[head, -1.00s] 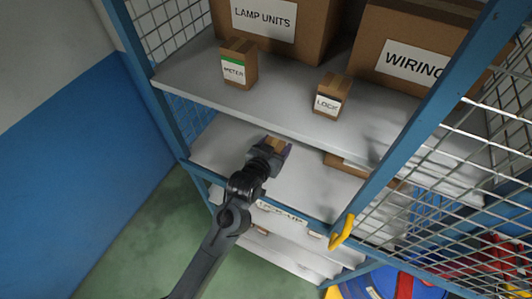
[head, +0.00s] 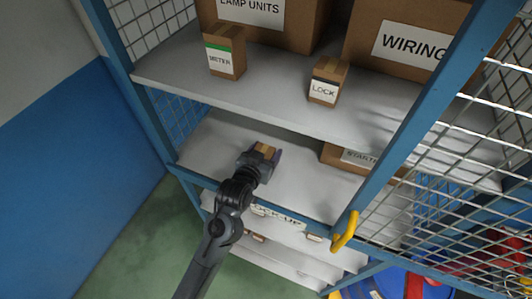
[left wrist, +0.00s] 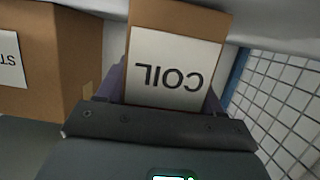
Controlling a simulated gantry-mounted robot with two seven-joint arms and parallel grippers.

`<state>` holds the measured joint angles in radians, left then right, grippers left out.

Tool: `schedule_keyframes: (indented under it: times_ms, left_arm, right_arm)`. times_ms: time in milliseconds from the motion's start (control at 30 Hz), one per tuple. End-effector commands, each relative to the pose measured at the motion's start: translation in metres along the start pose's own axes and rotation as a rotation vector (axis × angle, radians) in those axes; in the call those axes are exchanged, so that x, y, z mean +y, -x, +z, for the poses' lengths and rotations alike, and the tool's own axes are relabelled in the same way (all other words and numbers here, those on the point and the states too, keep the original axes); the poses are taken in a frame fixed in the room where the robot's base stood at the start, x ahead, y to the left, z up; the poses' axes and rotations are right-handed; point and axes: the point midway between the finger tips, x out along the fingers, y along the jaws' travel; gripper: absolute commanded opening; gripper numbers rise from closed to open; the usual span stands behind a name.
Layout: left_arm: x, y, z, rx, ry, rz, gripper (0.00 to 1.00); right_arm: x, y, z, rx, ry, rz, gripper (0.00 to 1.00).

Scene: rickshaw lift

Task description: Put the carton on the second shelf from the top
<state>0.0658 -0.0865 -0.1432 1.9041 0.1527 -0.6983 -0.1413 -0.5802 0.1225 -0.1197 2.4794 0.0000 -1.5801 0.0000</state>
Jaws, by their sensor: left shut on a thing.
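My left gripper (head: 266,156) reaches in over the second shelf from the top (head: 212,142) of the blue-framed rack. It is shut on a small brown carton (head: 264,149); in the left wrist view this carton (left wrist: 178,62) fills the space between the fingers and bears a white label reading COIL, upside down there. Whether the carton touches the shelf I cannot tell. Most of it is hidden by the gripper in the head view. My right gripper is not in view.
A box labelled START (head: 345,158) lies on the same shelf to the right. The top shelf (head: 270,95) holds small METER (head: 226,52) and LOCK (head: 327,82) cartons and larger boxes behind.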

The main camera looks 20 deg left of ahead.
Motion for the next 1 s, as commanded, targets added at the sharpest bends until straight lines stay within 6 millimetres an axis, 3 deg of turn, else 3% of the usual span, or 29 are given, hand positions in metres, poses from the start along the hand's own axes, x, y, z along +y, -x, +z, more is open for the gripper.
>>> schedule_keyframes:
  times_ms: [167, 200, 367, 733, 1000]
  left_arm:
    - [0.000, -0.001, 0.002, 0.002, 0.000, 0.000, 0.20]
    - [0.000, -0.001, 0.003, -0.001, 0.000, 0.000, 0.69]
    - [0.000, -0.001, 0.003, -0.001, 0.000, 0.000, 0.92]
    - [0.000, 0.001, -0.001, 0.001, 0.000, 0.000, 0.92]
    - [0.000, 0.035, 0.002, 0.000, 0.000, 0.000, 0.92]
  right_arm:
    - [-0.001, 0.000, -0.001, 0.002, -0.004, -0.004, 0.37]
    - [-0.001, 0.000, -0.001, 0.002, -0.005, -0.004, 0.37]
    - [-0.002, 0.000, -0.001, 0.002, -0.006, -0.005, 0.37]
    - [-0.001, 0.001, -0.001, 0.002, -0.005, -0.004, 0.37]
    - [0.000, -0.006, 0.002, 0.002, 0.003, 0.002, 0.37]
